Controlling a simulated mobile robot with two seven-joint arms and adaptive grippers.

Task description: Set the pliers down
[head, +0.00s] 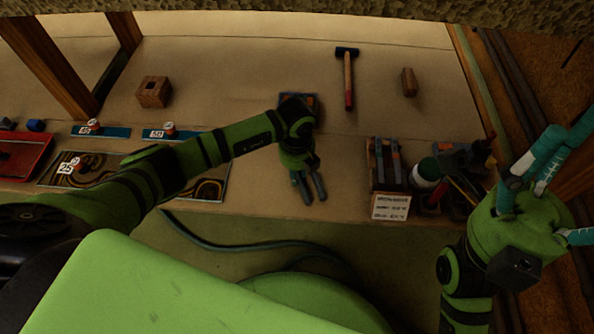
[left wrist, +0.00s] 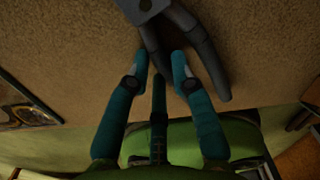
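The grey pliers (left wrist: 209,62) show large in the left wrist view, with the pivot at the top edge and two handles running toward the bench's front edge. My left gripper (left wrist: 160,66) has its teal fingertips on both sides of the left handle, close against it; the right handle lies outside them. In the head view the handles of the pliers (head: 319,187) stick out below my left gripper (head: 300,165), which hides their head. They are low over the bench (head: 250,60) or on it; I cannot tell which. My right gripper (head: 548,190) is open and empty at the right.
A blue tray (head: 313,99) lies behind the left wrist. A hammer (head: 347,80) and wooden blocks (head: 154,92) lie farther back. A tool caddy (head: 390,205) stands to the right, and a leaded panel (head: 75,170) lies left. The bench between tray and caddy is clear.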

